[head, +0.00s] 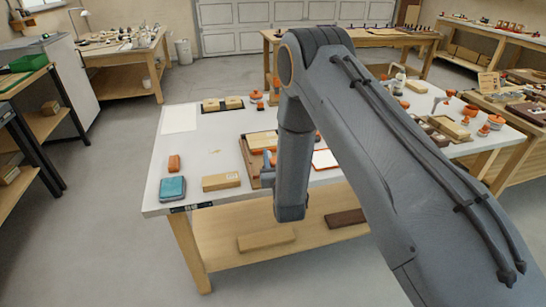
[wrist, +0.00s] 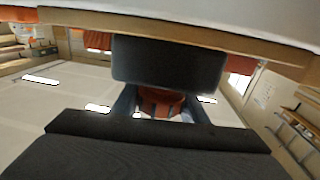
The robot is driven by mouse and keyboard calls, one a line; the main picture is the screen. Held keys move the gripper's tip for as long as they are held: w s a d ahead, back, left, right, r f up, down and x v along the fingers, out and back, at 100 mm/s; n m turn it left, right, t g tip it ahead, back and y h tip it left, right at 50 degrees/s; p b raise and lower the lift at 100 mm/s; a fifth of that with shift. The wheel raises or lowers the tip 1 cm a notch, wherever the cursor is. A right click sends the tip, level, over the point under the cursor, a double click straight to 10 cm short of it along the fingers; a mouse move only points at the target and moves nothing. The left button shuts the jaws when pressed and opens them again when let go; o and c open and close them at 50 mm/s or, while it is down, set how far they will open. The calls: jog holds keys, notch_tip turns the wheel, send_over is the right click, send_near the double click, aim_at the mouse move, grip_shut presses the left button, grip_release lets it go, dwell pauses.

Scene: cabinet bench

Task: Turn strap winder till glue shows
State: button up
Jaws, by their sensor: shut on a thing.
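My gripper (wrist: 163,97) is shut on a red-orange piece (wrist: 160,107), which I take to be the strap winder. Its two dark jaws lie above and below the piece and hide most of it. In the head view my arm hangs down at the bench's front edge, and a small part of the gripper (head: 267,173) shows to the left of the wrist. A wooden tray (head: 247,160) with a pale wood piece (head: 262,141) stands just behind it, partly hidden by my arm. The strap and any glue cannot be made out.
The white-topped bench (head: 207,140) holds a teal box (head: 172,188), an orange block (head: 174,163) and a wood block (head: 221,181) to the left. A red-bordered sheet (head: 325,159) lies right of my wrist. Several orange items stand farther right.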

jog(key=shift+h, duration=0.3)
jog(key=o, duration=1)
jog(key=shift+o, duration=0.2)
jog(key=shift+d, duration=0.1)
jog(key=shift+s+d+b, duration=0.15)
jog(key=shift+s+b, duration=0.2)
jog(key=shift+s, duration=0.95)
jog(key=shift+s+d+b, duration=0.2)
jog(key=shift+s+b, duration=0.1)
jog(key=shift+s, duration=0.95)
jog(key=shift+s+d+b, duration=0.15)
jog(key=shift+s+b, duration=0.2)
jog(key=shift+s, duration=0.95)
